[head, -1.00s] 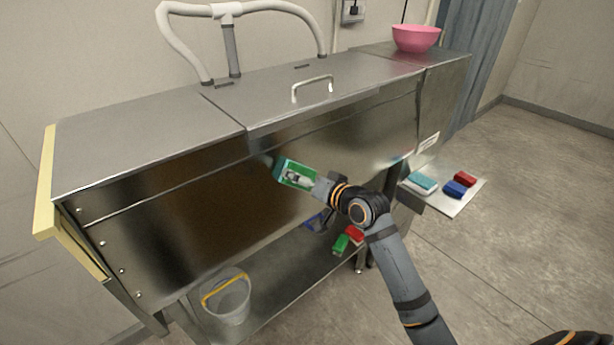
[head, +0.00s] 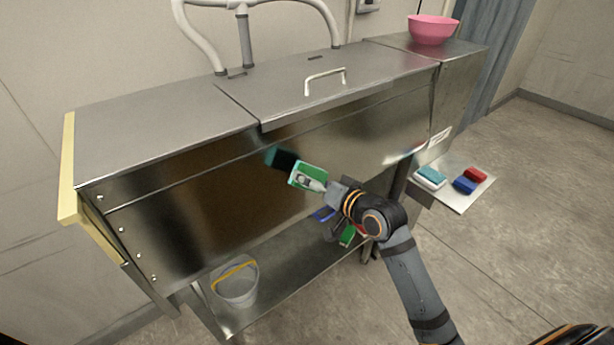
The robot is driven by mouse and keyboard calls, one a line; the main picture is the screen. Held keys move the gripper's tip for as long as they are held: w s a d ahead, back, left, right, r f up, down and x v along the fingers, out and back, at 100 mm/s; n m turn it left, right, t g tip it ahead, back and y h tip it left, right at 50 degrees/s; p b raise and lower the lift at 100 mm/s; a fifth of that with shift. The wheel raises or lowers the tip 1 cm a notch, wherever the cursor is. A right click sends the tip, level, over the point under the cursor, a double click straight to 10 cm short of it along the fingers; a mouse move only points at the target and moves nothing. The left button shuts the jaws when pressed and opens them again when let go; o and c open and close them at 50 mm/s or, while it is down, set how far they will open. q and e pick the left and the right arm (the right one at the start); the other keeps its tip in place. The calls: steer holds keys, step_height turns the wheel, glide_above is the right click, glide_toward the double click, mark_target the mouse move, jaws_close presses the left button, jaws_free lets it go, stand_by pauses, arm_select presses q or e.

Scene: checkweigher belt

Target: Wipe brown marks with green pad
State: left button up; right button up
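My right gripper (head: 330,190), on the arm coming in from the lower right, is shut on a green pad (head: 298,180) with a pale part in its middle. The pad is held close to the steel front panel (head: 345,155) of the belt cabinet; a dark teal reflection of it shows in the panel to its upper left. I cannot tell whether pad and panel touch. A broad brownish area (head: 200,195) shows on the panel left of the pad; I cannot tell how much is marks and how much reflection. My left gripper is not in view.
A side tray (head: 455,200) at the right holds a teal-and-white pad (head: 430,177), a blue block (head: 464,185) and a red block (head: 475,174). A grey bucket (head: 237,288) stands on the lower shelf (head: 285,265). A pink bowl (head: 432,30) sits on top, beyond the lid handle (head: 325,78).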

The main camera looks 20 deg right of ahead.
steer(key=shift+v, duration=1)
steer(key=v, duration=0.3)
steer(key=shift+w, duration=0.1)
